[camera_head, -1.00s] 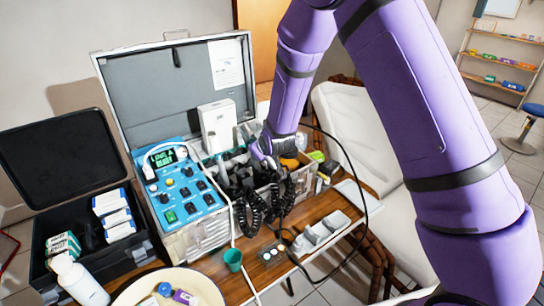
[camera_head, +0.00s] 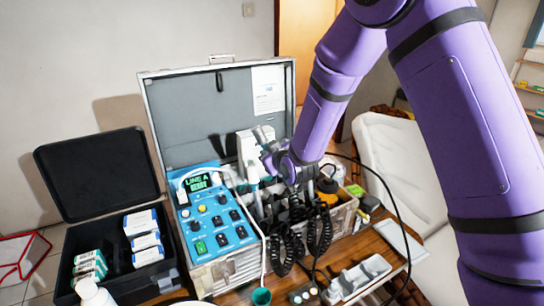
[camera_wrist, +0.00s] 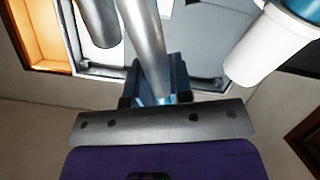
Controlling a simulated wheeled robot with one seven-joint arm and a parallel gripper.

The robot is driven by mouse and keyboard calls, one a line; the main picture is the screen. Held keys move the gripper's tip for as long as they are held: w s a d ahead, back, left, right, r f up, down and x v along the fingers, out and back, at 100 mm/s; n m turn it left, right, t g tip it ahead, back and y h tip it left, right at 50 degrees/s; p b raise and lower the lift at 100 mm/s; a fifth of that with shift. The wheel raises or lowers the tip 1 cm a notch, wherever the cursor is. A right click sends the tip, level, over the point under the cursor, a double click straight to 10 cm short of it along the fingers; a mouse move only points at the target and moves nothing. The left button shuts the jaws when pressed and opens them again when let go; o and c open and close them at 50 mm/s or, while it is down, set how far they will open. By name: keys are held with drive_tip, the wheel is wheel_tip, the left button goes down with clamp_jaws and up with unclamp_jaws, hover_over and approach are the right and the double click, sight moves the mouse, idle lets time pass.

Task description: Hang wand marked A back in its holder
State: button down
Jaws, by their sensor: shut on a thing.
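My gripper (camera_head: 274,160) is above the open case, in front of its raised lid. In the wrist view the jaws (camera_wrist: 160,92) are shut on a silver wand (camera_wrist: 146,45). A grey end of this wand (camera_head: 263,134) sticks up beside the jaws in the head view. I cannot read a letter on it. A second metal cylinder (camera_wrist: 97,22) is to its left in the wrist view, apart from it. Coiled black hoses (camera_head: 296,245) hang over the case front below my gripper. The holder slots are hidden behind my gripper and the hoses.
A blue control panel (camera_head: 212,222) with a lit display reading "LINE A" is left of my gripper. A white box (camera_head: 246,152) stands close behind the jaws. A black case (camera_head: 95,185) is further left. A grey tray (camera_head: 358,277) lies on the wooden table. A black cable loops at right.

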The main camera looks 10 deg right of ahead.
drive_tip(key=shift+s+d+f, duration=0.1)
drive_tip(key=shift+s+f, duration=0.2)
drive_tip(key=shift+f, duration=0.55)
drive_tip(key=shift+s+d+f, duration=0.1)
drive_tip(key=shift+s+f, duration=0.15)
drive_tip(key=shift+f, duration=0.55)
drive_tip(key=shift+s+a+f, duration=0.15)
drive_tip(key=shift+s+a, duration=0.3)
drive_tip(key=shift+a, duration=0.25)
drive_tip(key=shift+s+a+f, duration=0.15)
drive_tip(key=shift+s+a, duration=0.3)
drive_tip(key=shift+a, duration=0.25)
drive_tip(key=shift+f, duration=0.15)
drive_tip(key=shift+s+d+f, duration=0.1)
drive_tip(key=shift+s+f, duration=0.1)
drive_tip(key=shift+f, duration=0.45)
drive_tip(key=shift+s+d+f, duration=0.1)
drive_tip(key=shift+s+f, duration=0.15)
drive_tip(key=shift+f, duration=0.35)
drive_tip(key=shift+s+d+f, duration=0.1)
drive_tip(key=shift+s+f, duration=0.1)
drive_tip(key=shift+f, duration=0.45)
drive_tip(key=shift+s+f, duration=0.1)
drive_tip(key=shift+f, duration=0.05)
drive_tip(key=shift+s+d+f, duration=0.1)
drive_tip(key=shift+s+f, duration=0.15)
drive_tip(key=shift+f, duration=0.4)
drive_tip(key=shift+s+f, duration=0.25)
drive_tip(key=shift+f, duration=0.35)
